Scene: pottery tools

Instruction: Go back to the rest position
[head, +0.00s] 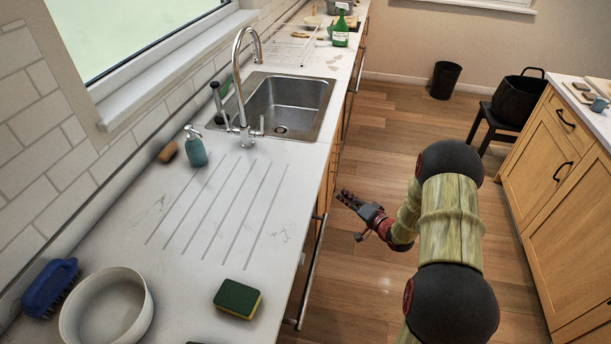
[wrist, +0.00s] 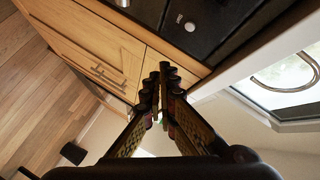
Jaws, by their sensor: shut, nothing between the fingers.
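My gripper (head: 352,203) is in the head view, held out over the wooden floor to the right of the counter edge. Its fingers point left, toward the counter front. In the wrist view my gripper (wrist: 163,72) shows with its fingertips together and nothing between them. It appears clear of the counter in the head view. The task names no object to handle.
On the counter (head: 180,270) are a sponge (head: 237,298), a white bowl (head: 106,306), a blue brush (head: 50,287) and a soap dispenser (head: 195,147). The sink (head: 286,103) lies beyond. Cabinets (head: 560,190) stand right, with a stool (head: 490,122) and bin (head: 445,80) behind.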

